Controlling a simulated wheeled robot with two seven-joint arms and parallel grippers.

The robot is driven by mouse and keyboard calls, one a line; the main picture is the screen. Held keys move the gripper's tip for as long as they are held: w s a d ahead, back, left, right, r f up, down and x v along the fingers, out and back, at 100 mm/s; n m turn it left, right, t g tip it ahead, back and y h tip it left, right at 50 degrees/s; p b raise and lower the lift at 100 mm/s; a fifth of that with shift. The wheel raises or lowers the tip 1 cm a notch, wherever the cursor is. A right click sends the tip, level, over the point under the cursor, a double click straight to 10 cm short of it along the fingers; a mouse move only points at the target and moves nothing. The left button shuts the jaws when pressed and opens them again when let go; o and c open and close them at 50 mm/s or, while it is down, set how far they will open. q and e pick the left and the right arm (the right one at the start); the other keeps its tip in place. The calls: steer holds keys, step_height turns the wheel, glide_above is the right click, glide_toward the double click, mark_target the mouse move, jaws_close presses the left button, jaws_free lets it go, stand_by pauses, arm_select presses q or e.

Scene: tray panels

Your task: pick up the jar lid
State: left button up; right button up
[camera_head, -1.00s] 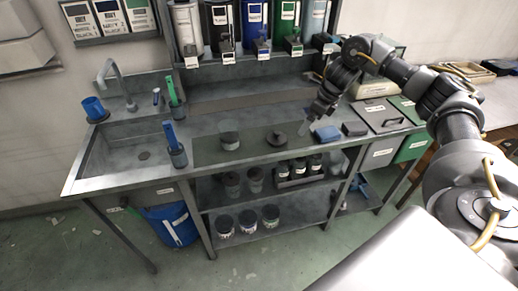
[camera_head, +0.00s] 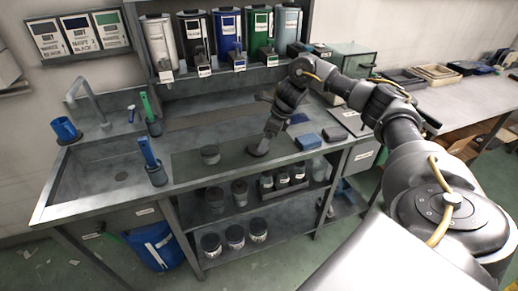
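The dark round jar lid (camera_head: 257,149) lies on the dark mat (camera_head: 185,168) on the metal counter. My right gripper (camera_head: 268,137) points down right over the lid and covers part of it. The fingers are small and dark here, so I cannot tell whether they touch the lid or are closed on it. A short grey jar (camera_head: 210,154) stands on the mat to the left of the lid. My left gripper is out of view.
A blue brush in a pot (camera_head: 157,172) stands at the left by the sink (camera_head: 100,178). Pigment dispensers (camera_head: 227,35) hang behind; jars (camera_head: 235,236) fill the shelves below.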

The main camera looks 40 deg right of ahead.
steer(key=p+x, duration=0.1)
steer(key=x, duration=0.3)
steer(key=shift+a+f, duration=0.2)
steer(key=shift+f, duration=0.05)
steer(key=shift+w+f, duration=0.15)
steer(key=shift+f, duration=0.05)
steer(key=shift+s+r, duration=0.1)
steer(key=shift+s, duration=0.1)
steer(key=c, duration=1.1)
steer(key=shift+w, duration=0.1)
